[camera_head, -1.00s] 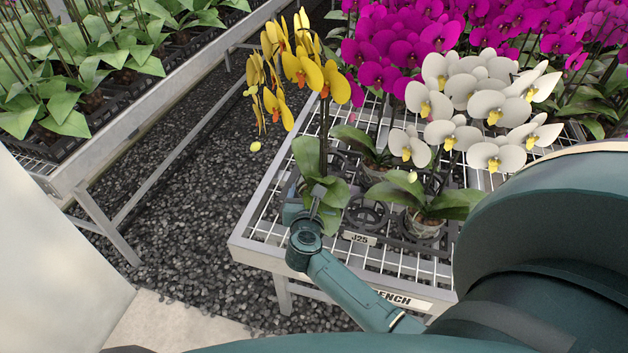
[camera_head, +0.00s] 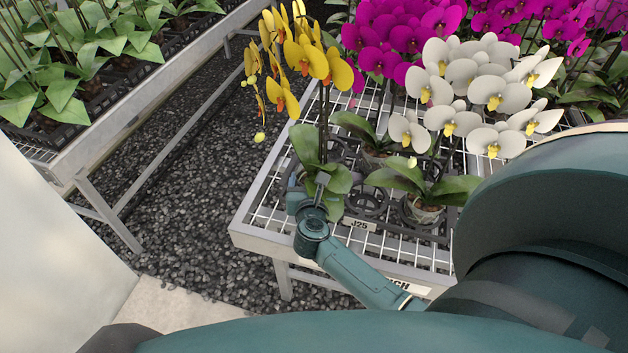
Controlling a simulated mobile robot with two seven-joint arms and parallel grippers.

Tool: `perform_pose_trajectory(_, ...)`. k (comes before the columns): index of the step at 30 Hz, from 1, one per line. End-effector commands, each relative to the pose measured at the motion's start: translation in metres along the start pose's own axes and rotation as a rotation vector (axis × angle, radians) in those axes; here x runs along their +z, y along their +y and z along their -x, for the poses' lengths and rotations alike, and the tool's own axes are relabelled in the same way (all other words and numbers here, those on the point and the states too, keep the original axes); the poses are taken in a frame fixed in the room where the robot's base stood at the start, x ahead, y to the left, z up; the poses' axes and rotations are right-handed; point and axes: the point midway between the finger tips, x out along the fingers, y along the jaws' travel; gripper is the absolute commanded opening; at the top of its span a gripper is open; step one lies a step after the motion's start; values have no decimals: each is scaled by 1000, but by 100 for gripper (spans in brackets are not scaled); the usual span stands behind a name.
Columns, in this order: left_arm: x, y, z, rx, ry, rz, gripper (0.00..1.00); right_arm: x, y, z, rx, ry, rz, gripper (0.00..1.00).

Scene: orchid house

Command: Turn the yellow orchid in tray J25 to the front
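The yellow orchid (camera_head: 305,58) stands at the front left corner of the bench, its stem upright. Its blooms hang to the left and face left and toward me. Its broad leaves (camera_head: 308,148) spread low, and its pot is hidden behind them and my gripper. Tray J25 (camera_head: 370,203) is a black holder tray behind the J25 label (camera_head: 359,224). My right gripper (camera_head: 312,196) is low at the orchid's base, against the pot's place. Its fingertips are mostly hidden by leaves, so its grip does not show. My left gripper is out of view.
A white orchid (camera_head: 490,92) in a clear pot (camera_head: 424,212) stands close to the right, with magenta orchids (camera_head: 400,45) behind. Another bench (camera_head: 85,150) with green plants stands at the left across dark gravel (camera_head: 190,210). The bench edge (camera_head: 265,240) lies below my gripper.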

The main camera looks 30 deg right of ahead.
Motion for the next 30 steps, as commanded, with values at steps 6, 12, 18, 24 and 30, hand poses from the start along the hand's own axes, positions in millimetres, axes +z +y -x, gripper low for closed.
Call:
perform_pose_trajectory(6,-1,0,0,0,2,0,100,-1,0,0,0,1,0,86)
perform_pose_trajectory(12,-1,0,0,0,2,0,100,-1,0,0,0,2,1,100)
perform_pose_trajectory(18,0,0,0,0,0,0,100,-2,0,0,-1,5,1,100)
perform_pose_trajectory(24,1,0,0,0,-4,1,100,-1,0,3,-1,4,1,100)
perform_pose_trajectory(30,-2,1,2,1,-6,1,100,-1,0,15,0,4,0,100)
